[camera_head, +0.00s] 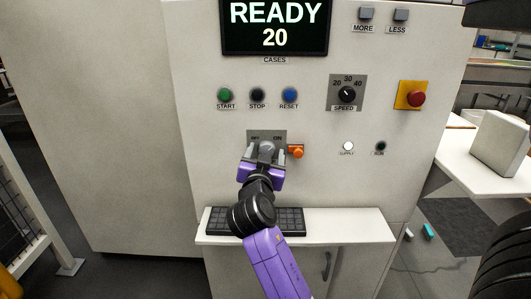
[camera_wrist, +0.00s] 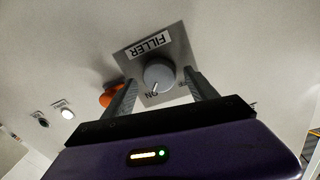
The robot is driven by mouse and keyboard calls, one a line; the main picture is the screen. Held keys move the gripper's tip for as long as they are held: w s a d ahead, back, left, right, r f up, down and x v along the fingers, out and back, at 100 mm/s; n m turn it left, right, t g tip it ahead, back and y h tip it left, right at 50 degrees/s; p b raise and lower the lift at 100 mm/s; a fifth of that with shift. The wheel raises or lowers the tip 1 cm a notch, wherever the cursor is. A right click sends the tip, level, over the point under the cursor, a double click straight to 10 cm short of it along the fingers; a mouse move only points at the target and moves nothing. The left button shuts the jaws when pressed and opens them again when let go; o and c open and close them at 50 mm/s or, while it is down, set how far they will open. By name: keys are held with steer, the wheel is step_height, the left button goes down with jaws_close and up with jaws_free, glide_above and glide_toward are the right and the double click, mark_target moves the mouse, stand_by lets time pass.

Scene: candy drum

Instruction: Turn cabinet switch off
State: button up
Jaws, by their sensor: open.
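The cabinet switch is a round grey knob (camera_wrist: 159,74) on a square grey plate (camera_wrist: 178,45) labelled FILLER. The wrist view shows it upside down. A thin white mark on the knob's rim points towards the word ON. In the head view the plate (camera_head: 281,134) shows ON at its right, and a partly covered word at its left. My gripper (camera_head: 264,152) hides most of the knob there. In the wrist view my gripper (camera_wrist: 161,78) is open, with one finger on each side of the knob; I cannot tell whether either touches it.
An orange part (camera_head: 297,152) sticks out just right of the switch, close to a finger. A shelf with a black keyboard (camera_head: 290,219) lies below. Start, stop and reset buttons (camera_head: 257,95) are above; a red emergency button (camera_head: 417,98) is further right. The supply lamp (camera_head: 348,146) looks lit.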

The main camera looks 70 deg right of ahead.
steer(key=shift+c, duration=0.5)
steer(key=c, duration=1.3)
steer(key=shift+o, duration=0.2)
steer(key=shift+n, duration=0.4)
steer(key=n, duration=0.3)
steer(key=shift+w+f+n, duration=0.1)
steer(key=shift+n, duration=0.3)
steer(key=n+t+p, duration=0.1)
steer(key=n, duration=0.3)
steer(key=shift+a+n+h, duration=0.1)
steer(key=shift+n+h, duration=0.2)
steer(key=shift+n, duration=0.1)
steer(key=n+p, duration=0.2)
steer(key=n, duration=0.3)
steer(key=shift+n+t+p, duration=0.3)
steer(key=shift+n, duration=0.1)
steer(key=shift+f+n+p, duration=0.2)
steer(key=shift+n+p, duration=0.7)
steer(key=shift+n, duration=0.9)
steer(key=shift+f+n+t, duration=0.1)
steer(key=shift+n+t, duration=0.2)
